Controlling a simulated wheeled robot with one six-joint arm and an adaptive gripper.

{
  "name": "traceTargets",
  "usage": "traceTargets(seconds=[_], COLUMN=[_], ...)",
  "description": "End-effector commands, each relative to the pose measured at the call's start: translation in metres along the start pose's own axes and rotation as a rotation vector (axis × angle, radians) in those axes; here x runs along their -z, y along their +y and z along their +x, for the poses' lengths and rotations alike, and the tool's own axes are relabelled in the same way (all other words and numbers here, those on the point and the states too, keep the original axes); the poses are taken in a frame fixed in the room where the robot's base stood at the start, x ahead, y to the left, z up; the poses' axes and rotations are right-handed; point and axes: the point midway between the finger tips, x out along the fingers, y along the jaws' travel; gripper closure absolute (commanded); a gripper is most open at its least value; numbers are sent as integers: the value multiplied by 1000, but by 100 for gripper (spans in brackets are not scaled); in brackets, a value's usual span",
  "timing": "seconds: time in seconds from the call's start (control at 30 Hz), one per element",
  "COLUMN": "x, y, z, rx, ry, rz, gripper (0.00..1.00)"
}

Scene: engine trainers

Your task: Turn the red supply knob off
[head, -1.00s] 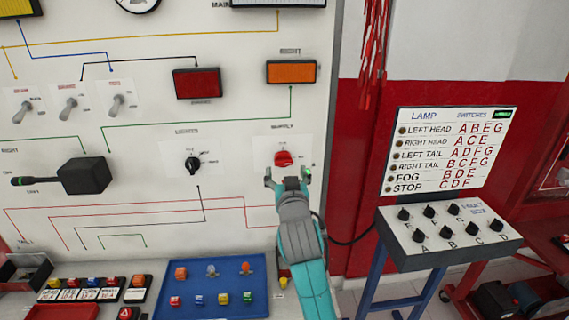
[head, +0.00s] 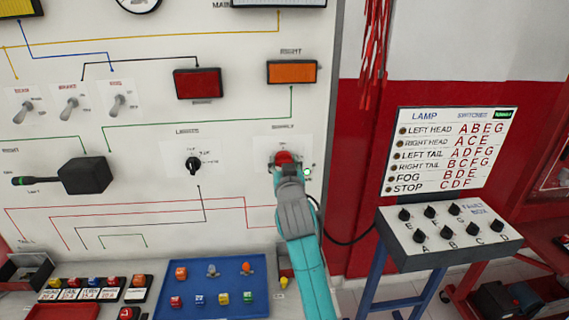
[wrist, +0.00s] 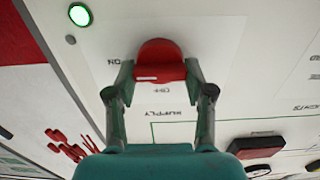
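The red supply knob (head: 283,157) is on the white panel under the orange RIGHT lamp. In the wrist view the knob (wrist: 160,58) is upside down, with ON printed to its left and OFF just below it. A short white mark shows on its lower left. My gripper (head: 285,163) is at the panel. In the wrist view its two fingers (wrist: 160,72) are on either side of the knob and appear to press on it. A green light (wrist: 79,15) is lit beside the knob; it also shows in the head view (head: 307,172).
The black lights knob (head: 193,164) is to the left on the panel. A blue tray (head: 225,303) with small parts lies below. The fault box (head: 450,245) with several black knobs stands to the right. Red leads (head: 372,50) hang at the panel's right edge.

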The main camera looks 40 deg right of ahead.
Motion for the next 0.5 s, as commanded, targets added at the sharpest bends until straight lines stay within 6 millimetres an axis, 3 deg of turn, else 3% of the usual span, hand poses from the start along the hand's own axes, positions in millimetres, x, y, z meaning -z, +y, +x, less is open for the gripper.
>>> traceTargets(seconds=[0.5], x=[0], y=[-1], z=[0], rx=[0], ry=[-1], rz=[-112], gripper=[82])
